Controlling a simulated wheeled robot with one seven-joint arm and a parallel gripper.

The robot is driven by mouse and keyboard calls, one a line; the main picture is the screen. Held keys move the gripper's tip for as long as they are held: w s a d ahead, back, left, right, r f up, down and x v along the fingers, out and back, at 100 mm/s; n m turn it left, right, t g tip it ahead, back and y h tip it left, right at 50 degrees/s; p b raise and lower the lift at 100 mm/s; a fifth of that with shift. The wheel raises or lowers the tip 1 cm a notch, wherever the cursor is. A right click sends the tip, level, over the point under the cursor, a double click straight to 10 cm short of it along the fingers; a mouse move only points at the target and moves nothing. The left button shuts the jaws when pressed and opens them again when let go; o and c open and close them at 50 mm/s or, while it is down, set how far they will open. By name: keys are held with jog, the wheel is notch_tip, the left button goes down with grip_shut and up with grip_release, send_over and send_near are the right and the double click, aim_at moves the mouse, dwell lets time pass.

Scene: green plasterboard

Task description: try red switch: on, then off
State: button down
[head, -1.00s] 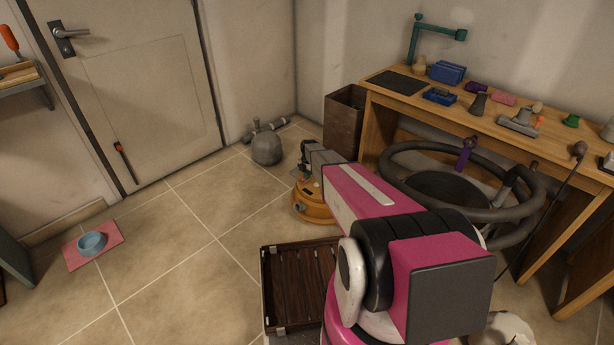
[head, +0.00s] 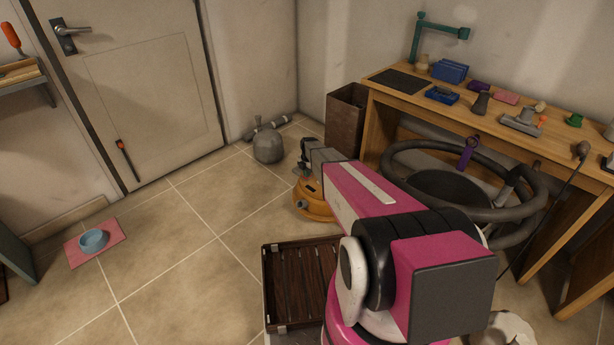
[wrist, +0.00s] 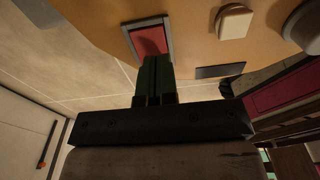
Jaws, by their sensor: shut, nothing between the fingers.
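The red switch (wrist: 150,38) is a red rocker in a dark rectangular frame on the orange vacuum body (wrist: 95,22) in the wrist view. My gripper (wrist: 157,62) is shut and empty, with its dark green fingertips right at the switch's lower edge and covering part of it. I cannot tell whether they touch it, or which way the rocker is tipped. In the head view the orange vacuum (head: 313,207) stands on the floor beyond my pink arm; the switch is hidden there.
A cream knob (wrist: 233,22) sits beside the switch. A slatted dark tray (head: 290,290) lies near my arm. Floor at left is mostly clear.

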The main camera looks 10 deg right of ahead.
notch_tip(320, 180, up, 10)
jog(key=shift+w+d+f, duration=0.2)
jog(key=shift+d, duration=0.05)
dwell(0.4)
jog(key=s+r+m, duration=0.5)
jog(key=s+m, duration=0.3)
jog(key=s, duration=0.4)
jog(key=s+r+m, duration=0.6)
jog(key=s+m, duration=0.2)
jog(key=s, duration=0.4)
jog(key=s+r+m, duration=0.6)
jog(key=s+m, duration=0.3)
jog(key=s, duration=0.3)
jog(key=shift+s+r+t+h, duration=0.25)
jog(key=shift+s+t+h, duration=0.05)
